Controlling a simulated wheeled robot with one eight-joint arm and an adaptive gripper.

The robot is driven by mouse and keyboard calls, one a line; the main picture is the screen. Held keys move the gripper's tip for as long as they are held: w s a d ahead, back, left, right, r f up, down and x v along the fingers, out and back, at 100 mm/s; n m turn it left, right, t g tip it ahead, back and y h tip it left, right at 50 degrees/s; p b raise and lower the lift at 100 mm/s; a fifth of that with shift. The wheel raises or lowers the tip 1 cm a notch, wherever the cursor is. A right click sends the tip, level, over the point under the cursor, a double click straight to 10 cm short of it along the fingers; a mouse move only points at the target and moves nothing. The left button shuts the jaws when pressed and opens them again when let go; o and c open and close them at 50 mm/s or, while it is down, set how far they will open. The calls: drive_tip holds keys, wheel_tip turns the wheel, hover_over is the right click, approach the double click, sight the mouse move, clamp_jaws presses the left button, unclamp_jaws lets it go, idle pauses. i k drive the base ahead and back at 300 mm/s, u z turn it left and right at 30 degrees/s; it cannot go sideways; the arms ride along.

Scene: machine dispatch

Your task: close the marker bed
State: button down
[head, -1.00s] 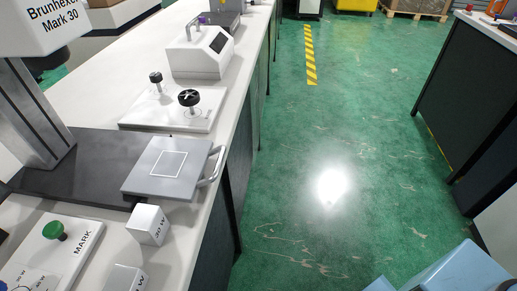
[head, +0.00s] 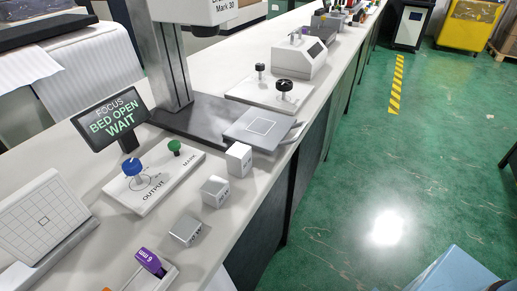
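The marker bed (head: 258,130) is a light grey plate with a white square outline, pulled out toward the counter's front edge with a bar handle (head: 293,132) on its right side. It sits at the front of the dark base (head: 193,119) of the marker, under the white head labelled Mark 30 (head: 213,12). The marker's display (head: 112,122) reads "FOCUS BED OPEN WAIT". The bed has nothing on it. My gripper is not in view.
Several metal blocks (head: 239,160) stand left of and in front of the bed. A panel (head: 155,183) carries a blue knob and a green MARK button. Behind the bed is a plate with black knobs (head: 262,94).

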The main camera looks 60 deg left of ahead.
sight(265, 131)
drive_tip(key=u, duration=1.8)
drive_tip(key=k, duration=1.2)
drive_tip(key=u, duration=0.6)
drive_tip(key=i, duration=1.05)
drive_tip(key=z, duration=0.3)
